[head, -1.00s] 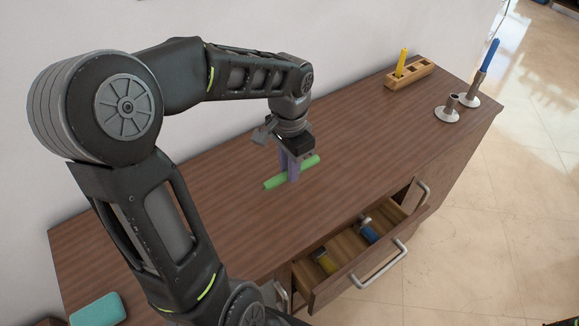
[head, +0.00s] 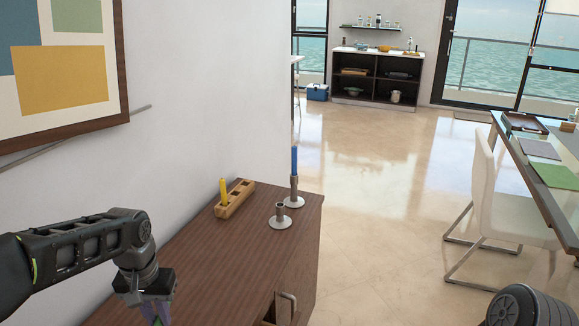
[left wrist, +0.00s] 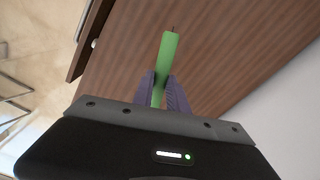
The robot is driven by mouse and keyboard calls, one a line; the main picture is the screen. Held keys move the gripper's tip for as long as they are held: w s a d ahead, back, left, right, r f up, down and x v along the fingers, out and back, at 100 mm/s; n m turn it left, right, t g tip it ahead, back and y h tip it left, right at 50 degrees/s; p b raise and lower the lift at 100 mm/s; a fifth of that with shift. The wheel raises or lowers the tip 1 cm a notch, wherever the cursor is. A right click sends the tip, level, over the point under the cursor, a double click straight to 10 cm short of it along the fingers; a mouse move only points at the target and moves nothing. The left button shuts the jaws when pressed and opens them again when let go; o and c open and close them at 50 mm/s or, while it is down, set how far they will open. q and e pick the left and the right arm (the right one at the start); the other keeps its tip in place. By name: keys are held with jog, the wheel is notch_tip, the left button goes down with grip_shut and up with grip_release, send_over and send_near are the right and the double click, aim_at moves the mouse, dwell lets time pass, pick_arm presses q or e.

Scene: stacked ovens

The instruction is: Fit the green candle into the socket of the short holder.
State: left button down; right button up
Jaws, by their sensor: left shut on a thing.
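In the left wrist view my left gripper (left wrist: 166,92) is shut on the green candle (left wrist: 168,52), whose wick end points away from the camera, with the cabinet top behind it. In the head view my left gripper (head: 158,316) is at the bottom edge, and the candle is not visible there. The short holder (head: 280,217) stands upright on the cabinet's far right part, its socket empty, well beyond my left gripper. My right gripper is not in view.
A tall holder (head: 294,194) with a blue candle (head: 294,161) stands just behind the short holder. A wooden block (head: 236,199) with a yellow candle (head: 223,192) sits by the wall. The cabinet top (head: 215,262) is clear between my gripper and the short holder.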

pick_arm(q)
jog(key=w+d+f, duration=0.1)
jog(key=w+d, duration=0.2)
jog(key=d, duration=0.3)
jog(key=w+d+f+m, duration=0.1)
jog(key=w+d+f, duration=0.1)
jog(key=w+d, duration=0.2)
jog(key=d, duration=0.3)
jog(key=shift+f, duration=0.3)
